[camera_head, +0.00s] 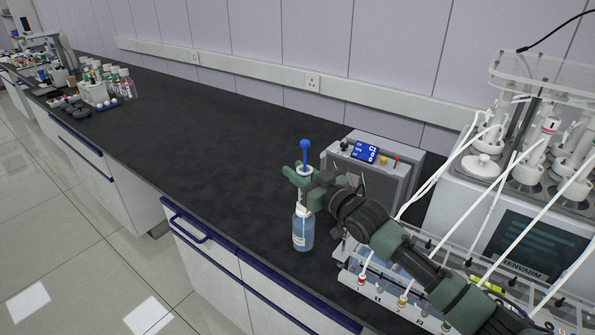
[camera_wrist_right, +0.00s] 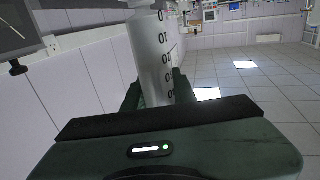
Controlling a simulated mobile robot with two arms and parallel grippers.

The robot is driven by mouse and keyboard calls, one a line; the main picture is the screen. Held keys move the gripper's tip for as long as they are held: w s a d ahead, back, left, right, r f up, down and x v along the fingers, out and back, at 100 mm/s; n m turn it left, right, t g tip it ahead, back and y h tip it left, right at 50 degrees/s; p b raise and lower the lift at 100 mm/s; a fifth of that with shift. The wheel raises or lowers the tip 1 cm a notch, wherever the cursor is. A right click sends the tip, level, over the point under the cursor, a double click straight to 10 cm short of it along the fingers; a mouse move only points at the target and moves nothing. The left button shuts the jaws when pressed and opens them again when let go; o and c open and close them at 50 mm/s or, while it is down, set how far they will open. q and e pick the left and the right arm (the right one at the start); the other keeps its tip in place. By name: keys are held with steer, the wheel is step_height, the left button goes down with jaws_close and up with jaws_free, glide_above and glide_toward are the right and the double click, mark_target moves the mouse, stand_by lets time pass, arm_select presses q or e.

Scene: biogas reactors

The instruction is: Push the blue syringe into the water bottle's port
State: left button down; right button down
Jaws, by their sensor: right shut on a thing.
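The syringe has a blue plunger (camera_head: 305,150) standing up above my right gripper (camera_head: 303,177). My right gripper is shut on its barrel, which is upright or nearly so. In the right wrist view, the clear barrel (camera_wrist_right: 152,55) with black scale marks stands between the fingers of the right gripper (camera_wrist_right: 156,95). The water bottle (camera_head: 303,233), clear with bluish liquid and a label, stands on the bench directly below the gripper. The syringe's lower end and the bottle's port are small and partly hidden, so I cannot tell whether they touch. My left gripper is out of view.
A grey box with a blue display (camera_head: 366,151) stands behind the gripper. The reactor unit (camera_head: 520,225) with white tubes and a clear rack (camera_head: 395,300) fill the right. The black bench (camera_head: 200,120) is clear left of the bottle, up to small bottles (camera_head: 125,83) far left.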

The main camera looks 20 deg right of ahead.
mark_target(309, 179)
steer(key=shift+f, duration=0.1)
steer(key=c, duration=1.1)
jaws_free()
steer(key=shift+o, duration=0.2)
steer(key=b+v, duration=0.2)
steer(key=v, duration=0.5)
steer(key=shift+s+d, duration=0.2)
steer(key=shift+s, duration=0.2)
